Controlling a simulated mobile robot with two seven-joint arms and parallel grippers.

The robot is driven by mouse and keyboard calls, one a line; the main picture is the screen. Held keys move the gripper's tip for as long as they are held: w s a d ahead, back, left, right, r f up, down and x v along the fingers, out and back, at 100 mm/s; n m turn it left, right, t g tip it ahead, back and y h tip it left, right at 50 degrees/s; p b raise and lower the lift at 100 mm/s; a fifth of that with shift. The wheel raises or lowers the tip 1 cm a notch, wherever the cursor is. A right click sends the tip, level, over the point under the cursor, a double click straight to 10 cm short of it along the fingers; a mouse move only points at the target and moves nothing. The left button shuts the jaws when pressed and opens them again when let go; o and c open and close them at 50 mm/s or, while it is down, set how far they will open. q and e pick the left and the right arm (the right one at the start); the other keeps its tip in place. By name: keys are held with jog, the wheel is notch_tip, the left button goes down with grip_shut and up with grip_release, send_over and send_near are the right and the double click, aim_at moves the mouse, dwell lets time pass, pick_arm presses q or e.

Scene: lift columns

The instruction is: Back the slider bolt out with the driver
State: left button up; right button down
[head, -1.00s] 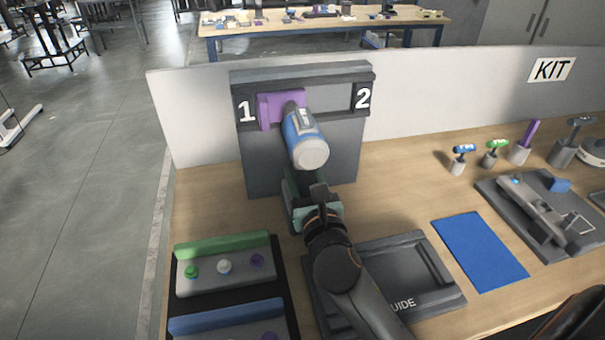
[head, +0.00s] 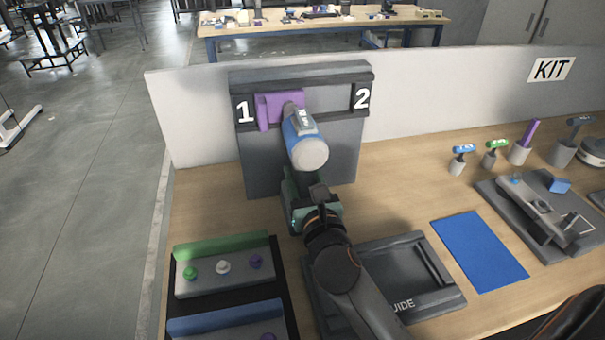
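The purple slider (head: 268,110) sits at the "1" end of the slot in the dark rail (head: 300,75) on the upright grey panel (head: 345,150). The driver (head: 304,140), with a blue and grey body, is held up against the slider, its nose at the slider's right part. The driver's body hides the bolt and the tip, so I cannot tell whether they touch. My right gripper (head: 304,190), its arm coming from below, is shut on the driver's dark lower grip; its fingers are partly hidden. My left gripper is not in view.
A dark "GUIDE" tray (head: 448,292) lies below my arm. A rack with a green bar (head: 222,245) and coloured knobs stands at left. A blue mat (head: 480,252), a grey fixture (head: 500,200) and several small tools in holders are at right. A low white wall (head: 190,120) runs behind.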

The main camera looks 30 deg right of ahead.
aim_at(306, 185)
jog(key=shift+w+d+r, duration=0.1)
jog(key=shift+w+r, duration=0.1)
jog(key=shift+w, duration=0.35)
dwell(0.5)
jog(key=shift+p, duration=0.9)
dwell(0.5)
jog(key=shift+s+r+p, duration=0.15)
jog(key=shift+r+p, duration=0.15)
jog(key=shift+p, duration=0.05)
dwell(0.5)
jog(key=shift+s+p, duration=0.3)
jog(key=shift+p, duration=0.4)
dwell(1.0)
dwell(0.4)
jog(key=shift+s+f, duration=0.2)
jog(key=shift+s, duration=0.1)
jog(key=shift+s+a, duration=0.3)
jog(key=shift+s, duration=0.3)
jog(key=shift+v, duration=1.55)
jog(key=shift+f, duration=0.1)
